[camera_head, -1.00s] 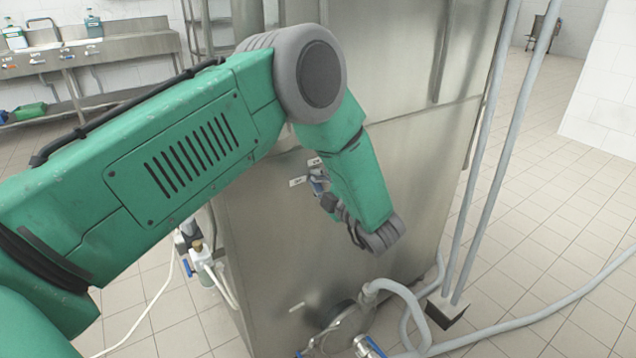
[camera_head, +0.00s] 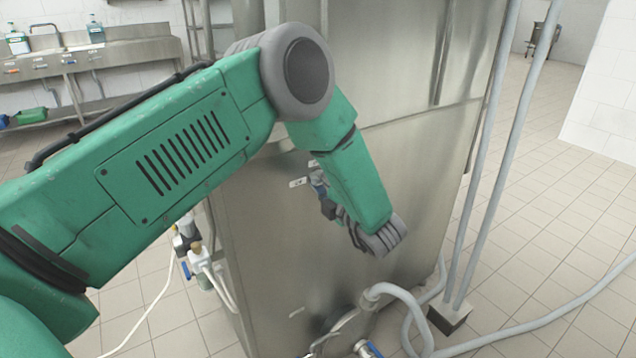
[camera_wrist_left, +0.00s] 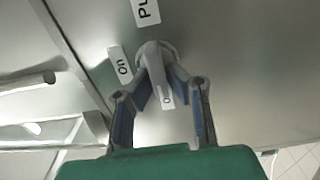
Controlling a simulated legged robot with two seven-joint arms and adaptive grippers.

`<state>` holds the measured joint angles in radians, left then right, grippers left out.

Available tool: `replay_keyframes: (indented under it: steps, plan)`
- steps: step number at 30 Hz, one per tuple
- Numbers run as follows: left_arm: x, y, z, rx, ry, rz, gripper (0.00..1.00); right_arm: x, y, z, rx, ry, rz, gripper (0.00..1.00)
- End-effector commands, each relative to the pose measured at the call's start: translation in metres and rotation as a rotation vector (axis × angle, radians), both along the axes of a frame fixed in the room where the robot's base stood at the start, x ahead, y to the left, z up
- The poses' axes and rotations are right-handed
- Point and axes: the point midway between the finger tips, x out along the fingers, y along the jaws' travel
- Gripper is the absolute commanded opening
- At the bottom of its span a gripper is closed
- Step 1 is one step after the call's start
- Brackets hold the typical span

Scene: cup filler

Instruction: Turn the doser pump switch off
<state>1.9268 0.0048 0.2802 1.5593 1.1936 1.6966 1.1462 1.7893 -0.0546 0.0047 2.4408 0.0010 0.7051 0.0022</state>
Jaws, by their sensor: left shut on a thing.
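The doser pump switch (camera_wrist_left: 154,60) is a grey lever knob on a round base on the steel cabinet wall. In the left wrist view, an "On" label (camera_wrist_left: 120,65) is on its left and a partly hidden label starting with "O" (camera_wrist_left: 167,97) is below it. A larger label starting with "Pu" (camera_wrist_left: 146,12) is above. The lever points down in the picture, between the two lower labels. My left gripper (camera_wrist_left: 160,76) is shut on the switch, with its blue-padded fingers on either side. In the head view the left gripper (camera_head: 322,190) is at the cabinet front, partly behind my wrist. My right gripper is not in view.
The steel cabinet (camera_head: 290,250) fills the middle. Grey hoses (camera_head: 405,300) and a round fitting are low on its front. Upright pipes (camera_head: 500,170) stand at its right. A sink bench (camera_head: 120,55) is at the back left. Tiled floor is open at the right.

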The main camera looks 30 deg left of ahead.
Motion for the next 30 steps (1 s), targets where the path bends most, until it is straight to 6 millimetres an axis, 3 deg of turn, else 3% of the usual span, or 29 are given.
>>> replay_keyframes:
  steps: [2, 5, 17, 30]
  plan:
    - [-0.002, -0.003, -0.007, -0.011, 0.013, -0.004, 0.00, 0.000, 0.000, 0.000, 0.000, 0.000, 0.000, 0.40]
    - [-0.002, -0.003, -0.007, -0.010, 0.013, -0.004, 0.31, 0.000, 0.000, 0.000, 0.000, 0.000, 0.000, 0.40]
    - [-0.004, -0.007, -0.002, -0.003, 0.005, -0.002, 0.31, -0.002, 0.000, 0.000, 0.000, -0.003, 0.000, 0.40]
    - [-0.035, -0.085, -0.004, -0.005, 0.009, -0.005, 0.31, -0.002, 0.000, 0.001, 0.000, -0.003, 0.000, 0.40]
